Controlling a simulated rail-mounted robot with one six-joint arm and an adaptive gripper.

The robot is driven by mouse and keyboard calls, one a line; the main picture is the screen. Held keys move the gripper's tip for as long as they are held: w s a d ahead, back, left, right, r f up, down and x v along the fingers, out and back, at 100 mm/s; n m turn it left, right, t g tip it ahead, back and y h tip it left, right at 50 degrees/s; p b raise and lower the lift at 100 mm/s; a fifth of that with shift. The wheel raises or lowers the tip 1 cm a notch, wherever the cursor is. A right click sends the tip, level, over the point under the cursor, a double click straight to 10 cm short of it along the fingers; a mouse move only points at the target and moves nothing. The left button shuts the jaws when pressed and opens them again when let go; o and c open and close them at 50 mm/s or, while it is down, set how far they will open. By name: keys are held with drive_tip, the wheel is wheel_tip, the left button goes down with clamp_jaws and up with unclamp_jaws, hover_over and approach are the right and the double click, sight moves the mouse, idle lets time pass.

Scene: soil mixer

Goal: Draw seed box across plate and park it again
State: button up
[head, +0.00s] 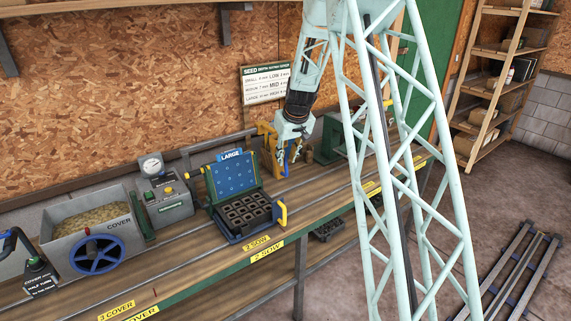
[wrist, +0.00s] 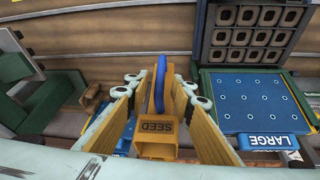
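The yellow seed box (wrist: 157,138), marked SEED, stands below my gripper (wrist: 161,80) in the wrist view, with its blue handle (wrist: 160,88) between my spread fingers. Both fingers look apart from the handle. Yellow panels flank the box; I cannot tell what they belong to. In the head view my gripper (head: 290,162) points down at the yellow parts (head: 266,138) behind the seed tray, largely hiding the box. The blue plate (head: 230,176), marked LARGE, stands tilted up behind the dark cell tray (head: 243,211). The plate (wrist: 248,103) also shows in the wrist view.
A grey control box (head: 166,203) and a soil hopper with a blue wheel (head: 97,254) stand left of the tray. A green machine (head: 335,135) stands to the right. The front strip of the bench (head: 190,258) is clear.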

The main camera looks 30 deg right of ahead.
sight(286, 161)
drive_tip(key=shift+x, duration=1.8)
clamp_jaws()
